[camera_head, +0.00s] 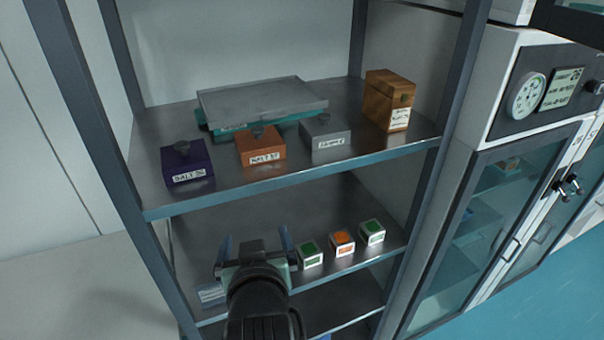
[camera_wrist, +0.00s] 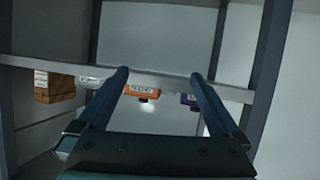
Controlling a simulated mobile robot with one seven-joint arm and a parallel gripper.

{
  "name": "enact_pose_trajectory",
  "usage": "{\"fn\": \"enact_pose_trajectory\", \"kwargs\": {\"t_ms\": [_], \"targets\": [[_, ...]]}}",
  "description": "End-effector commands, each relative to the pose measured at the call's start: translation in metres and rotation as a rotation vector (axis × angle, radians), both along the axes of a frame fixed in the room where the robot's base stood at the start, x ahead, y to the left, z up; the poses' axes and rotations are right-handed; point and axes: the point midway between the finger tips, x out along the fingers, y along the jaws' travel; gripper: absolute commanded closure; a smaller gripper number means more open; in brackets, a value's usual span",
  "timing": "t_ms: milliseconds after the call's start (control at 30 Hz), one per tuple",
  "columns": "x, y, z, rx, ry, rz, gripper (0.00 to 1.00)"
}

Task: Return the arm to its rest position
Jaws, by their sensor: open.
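My gripper (camera_head: 256,245) is in front of the metal shelf unit, at about the height of its middle shelf in the head view. Its two fingers are spread apart with nothing seen between them. In the wrist view my gripper (camera_wrist: 158,95) points toward the shelf unit, its blue fingers open and empty. My dark arm comes up from the bottom of the head view. The gripper hides part of the middle shelf (camera_head: 240,215).
The upper shelf (camera_head: 290,185) holds a purple box (camera_head: 186,165), orange box (camera_head: 260,148), grey box (camera_head: 325,140), wooden box (camera_head: 388,100) and grey tray (camera_head: 262,100). Small white boxes (camera_head: 342,243) with coloured tops stand right of my gripper. A glass-door cabinet (camera_head: 480,225) is at right.

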Motion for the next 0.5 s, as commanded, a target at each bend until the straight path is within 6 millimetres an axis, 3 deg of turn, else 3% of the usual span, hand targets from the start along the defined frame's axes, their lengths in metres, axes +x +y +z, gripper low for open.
{"fn": "enact_pose_trajectory", "kwargs": {"t_ms": [33,100,233,300,400,500], "targets": [[0.008,-0.007,0.036,0.022,-0.115,-0.022,0.00],[0.012,-0.016,0.089,0.051,-0.269,-0.049,0.00],[-0.002,-0.036,0.187,0.098,-0.558,-0.095,0.00],[-0.019,-0.046,0.236,0.120,-0.712,-0.113,0.00],[-0.053,-0.059,0.294,0.143,-0.912,-0.132,0.00],[-0.086,-0.067,0.335,0.159,-1.068,-0.142,0.00]]}}
